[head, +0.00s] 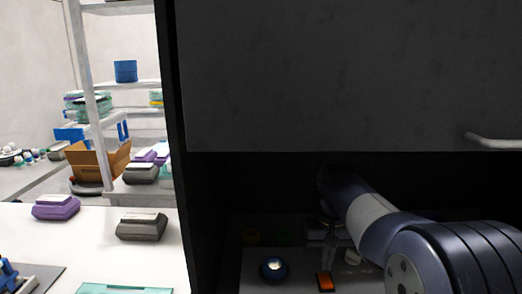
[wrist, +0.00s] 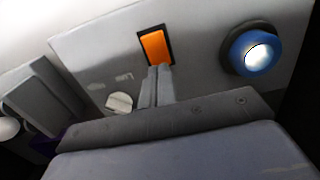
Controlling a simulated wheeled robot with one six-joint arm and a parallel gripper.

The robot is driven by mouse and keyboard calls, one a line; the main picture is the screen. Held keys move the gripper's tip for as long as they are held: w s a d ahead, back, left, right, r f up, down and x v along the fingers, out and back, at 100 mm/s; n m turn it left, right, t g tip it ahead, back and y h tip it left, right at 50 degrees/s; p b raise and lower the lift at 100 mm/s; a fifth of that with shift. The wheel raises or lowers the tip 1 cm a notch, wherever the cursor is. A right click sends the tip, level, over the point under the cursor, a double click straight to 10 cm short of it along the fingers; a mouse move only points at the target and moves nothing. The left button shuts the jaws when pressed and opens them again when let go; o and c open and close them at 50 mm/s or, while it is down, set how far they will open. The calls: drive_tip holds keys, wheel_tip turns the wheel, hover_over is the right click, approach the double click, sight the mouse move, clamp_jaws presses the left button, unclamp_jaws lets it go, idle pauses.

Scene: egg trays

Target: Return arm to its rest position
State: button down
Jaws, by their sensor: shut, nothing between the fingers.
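My arm reaches into a dark cabinet at the right of the head view, and its far end is hard to make out in the shade. In the wrist view my gripper (wrist: 159,70) is shut and empty. Its fingertips are close to the lower end of an orange rectangular switch (wrist: 155,46) on a light panel (wrist: 90,45); I cannot tell if they touch it. The same switch shows in the head view (head: 325,281).
A blue round knob with a pale centre (head: 273,268) sits left of the switch in the head view. A dark raised front (head: 350,75) with a handle (head: 492,141) hangs above my arm. A bench with a grey device (head: 142,228) and a purple device (head: 56,207) stands left.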

wheel_tip(320, 180, down, 2)
drive_tip(key=shift+f+b, duration=0.15)
drive_tip(key=shift+b, duration=0.65)
wheel_tip(320, 180, up, 5)
drive_tip(key=p, duration=0.3)
wheel_tip(320, 180, up, 3)
drive_tip(key=p, duration=0.3)
